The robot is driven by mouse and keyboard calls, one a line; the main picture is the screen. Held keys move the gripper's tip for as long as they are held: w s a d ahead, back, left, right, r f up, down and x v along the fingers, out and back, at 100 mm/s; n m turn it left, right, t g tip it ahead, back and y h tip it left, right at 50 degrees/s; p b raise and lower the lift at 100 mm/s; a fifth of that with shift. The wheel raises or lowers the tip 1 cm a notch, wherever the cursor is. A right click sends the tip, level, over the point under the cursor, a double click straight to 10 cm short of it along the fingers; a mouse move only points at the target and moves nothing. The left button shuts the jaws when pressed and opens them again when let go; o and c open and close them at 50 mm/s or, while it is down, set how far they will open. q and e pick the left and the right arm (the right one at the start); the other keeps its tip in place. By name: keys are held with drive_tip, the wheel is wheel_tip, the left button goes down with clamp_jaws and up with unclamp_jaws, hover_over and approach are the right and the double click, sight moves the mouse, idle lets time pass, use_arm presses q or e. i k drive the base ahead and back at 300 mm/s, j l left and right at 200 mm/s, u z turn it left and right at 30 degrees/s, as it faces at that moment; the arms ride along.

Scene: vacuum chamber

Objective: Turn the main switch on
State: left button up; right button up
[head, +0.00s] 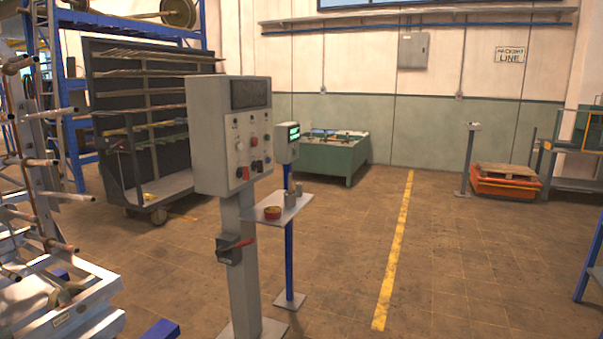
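A grey control cabinet (233,135) stands on a grey post (240,295) left of centre. Its front panel carries a dark display, several small knobs and a red button. A dark switch box with a red handle (236,245) is mounted lower on the post. The handle sticks out to the right, close to level. No label is readable, so I cannot tell for certain which control is the main switch. Neither of my grippers is in view.
A small shelf (272,208) with a red round tin sits beside the post, on a blue stand (288,262). A rack with pipes (50,230) stands at the near left, a dark cart (150,130) behind.

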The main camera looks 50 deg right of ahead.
sight(244, 172)
drive_tip(key=z, duration=1.3)
drive_tip(key=i+l+z, duration=0.1)
drive_tip(key=i, duration=0.25)
drive_tip(key=l, duration=0.1)
